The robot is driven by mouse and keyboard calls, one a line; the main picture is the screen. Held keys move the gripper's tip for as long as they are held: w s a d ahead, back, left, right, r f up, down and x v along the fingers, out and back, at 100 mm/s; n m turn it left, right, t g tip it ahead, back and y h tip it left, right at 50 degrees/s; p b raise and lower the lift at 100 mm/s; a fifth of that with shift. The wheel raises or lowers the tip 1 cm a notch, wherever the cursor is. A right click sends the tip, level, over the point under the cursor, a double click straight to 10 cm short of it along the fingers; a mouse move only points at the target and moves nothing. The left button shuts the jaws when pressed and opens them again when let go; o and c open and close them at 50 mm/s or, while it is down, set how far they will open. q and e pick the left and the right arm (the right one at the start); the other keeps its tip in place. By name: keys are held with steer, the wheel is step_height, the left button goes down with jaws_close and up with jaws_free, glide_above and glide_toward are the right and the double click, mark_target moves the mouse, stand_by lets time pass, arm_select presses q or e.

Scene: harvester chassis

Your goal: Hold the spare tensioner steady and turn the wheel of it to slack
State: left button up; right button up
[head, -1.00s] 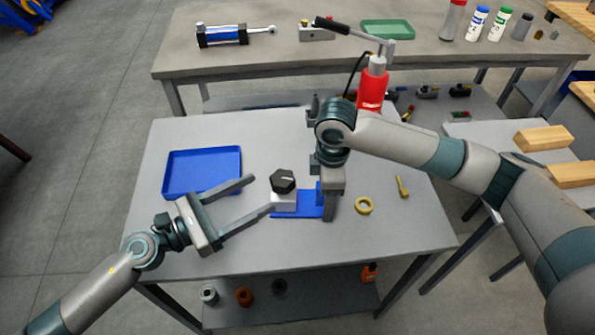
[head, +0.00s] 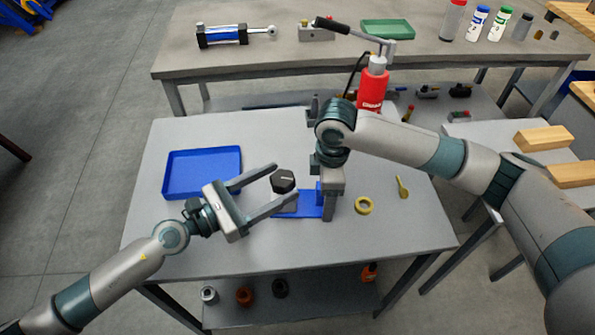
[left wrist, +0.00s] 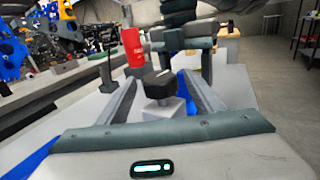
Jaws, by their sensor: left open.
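The spare tensioner has a blue base (head: 308,210) on the table, a pale block (left wrist: 165,109) and a black wheel (head: 283,181) on top with a light mark line. My left gripper (head: 286,183) is open, with one finger on the far side of the wheel and one on the near side, apart from it as far as I can tell. In the left wrist view the wheel (left wrist: 160,83) stands between the two fingers. My right gripper (head: 329,207) points down at the right end of the blue base; its fingertips are partly hidden, and their grip is unclear.
A blue tray (head: 202,172) lies to the left on the grey table (head: 390,236). A yellow ring (head: 364,205) and a small yellow tool (head: 402,187) lie to the right. A red bottle jack (head: 372,90) stands behind my right arm. The table's front is clear.

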mark_target(293, 175)
arm_select(q)
steer(key=shift+x, duration=0.9)
steer(key=shift+w+d+r, duration=0.1)
steer(key=shift+w+d, duration=0.25)
steer(key=shift+d, duration=0.15)
steer(key=shift+x, duration=1.55)
steer(key=c, duration=1)
